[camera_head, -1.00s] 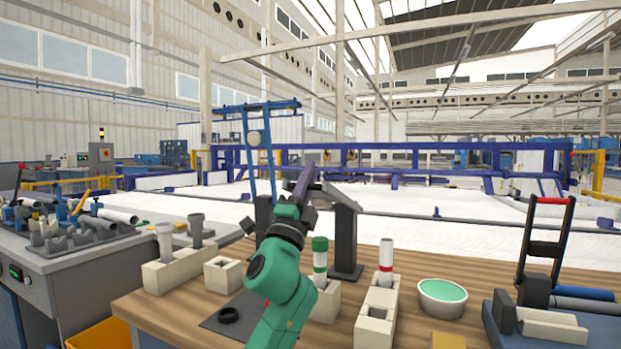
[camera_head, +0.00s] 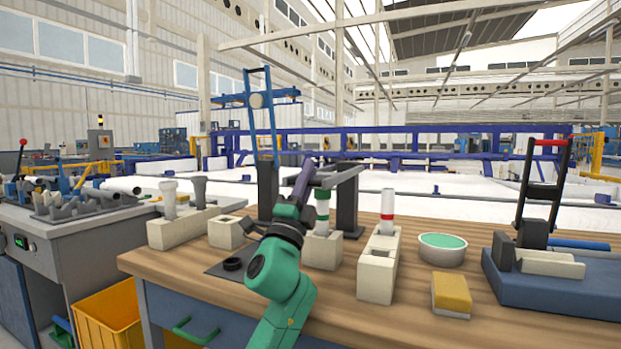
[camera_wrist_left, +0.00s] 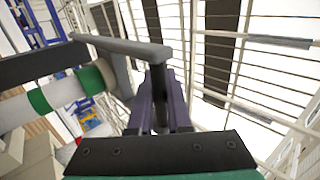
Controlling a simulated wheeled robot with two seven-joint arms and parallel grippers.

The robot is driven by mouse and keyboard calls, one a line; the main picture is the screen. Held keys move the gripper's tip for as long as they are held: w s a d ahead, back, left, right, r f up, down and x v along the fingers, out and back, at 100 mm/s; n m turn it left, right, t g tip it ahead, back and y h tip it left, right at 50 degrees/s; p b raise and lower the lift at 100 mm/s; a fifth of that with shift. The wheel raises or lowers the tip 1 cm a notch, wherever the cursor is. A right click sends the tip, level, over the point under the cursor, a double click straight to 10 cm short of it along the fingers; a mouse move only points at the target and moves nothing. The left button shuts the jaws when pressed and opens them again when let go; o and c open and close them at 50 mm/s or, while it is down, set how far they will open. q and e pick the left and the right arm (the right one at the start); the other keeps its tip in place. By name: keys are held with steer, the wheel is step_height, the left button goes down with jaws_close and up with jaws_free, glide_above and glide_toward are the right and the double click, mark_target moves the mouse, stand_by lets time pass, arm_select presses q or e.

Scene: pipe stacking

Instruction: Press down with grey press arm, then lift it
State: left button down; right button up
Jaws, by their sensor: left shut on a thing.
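The grey press arm (camera_head: 338,178) runs from the top of a dark post (camera_head: 347,212) toward the left, over a white pipe with green bands (camera_head: 322,210). That pipe stands upright in a beige block (camera_head: 322,252). My left gripper (camera_head: 303,182) is shut on the press arm's handle. In the left wrist view, the purple jaws (camera_wrist_left: 160,108) close around the dark handle below the grey bar (camera_wrist_left: 122,47). The green-banded pipe (camera_wrist_left: 62,92) shows close beside it. I cannot tell whether the press arm touches the pipe top. My right gripper is out of view.
A red-banded pipe (camera_head: 387,208) stands in another beige block (camera_head: 378,268). Nearby are a green-filled bowl (camera_head: 442,249), a yellow sponge (camera_head: 451,294) and a blue fixture with a red-topped handle (camera_head: 545,190). A tall blue frame (camera_head: 272,125) rises behind my gripper.

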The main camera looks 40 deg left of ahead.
arm_select(q)
steer(key=shift+s+d+r, duration=0.15)
steer(key=shift+s, duration=0.1)
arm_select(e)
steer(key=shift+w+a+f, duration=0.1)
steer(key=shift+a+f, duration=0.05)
arm_select(q)
steer(key=c, duration=0.8)
jaws_free()
steer(key=shift+s+r, duration=0.1)
steer(key=shift+s, duration=0.05)
steer(key=shift+c, duration=0.2)
steer(key=shift+s+d+r, duration=0.1)
steer(key=shift+s+r, duration=0.05)
steer(key=shift+s, duration=0.15)
steer(key=shift+w, duration=0.15)
steer(key=shift+s+d+f, duration=0.1)
steer(key=shift+s+f, duration=0.1)
steer(key=shift+f, duration=0.4)
steer(key=b+v, duration=0.3)
steer(key=v, duration=1)
steer(key=shift+s, duration=0.25)
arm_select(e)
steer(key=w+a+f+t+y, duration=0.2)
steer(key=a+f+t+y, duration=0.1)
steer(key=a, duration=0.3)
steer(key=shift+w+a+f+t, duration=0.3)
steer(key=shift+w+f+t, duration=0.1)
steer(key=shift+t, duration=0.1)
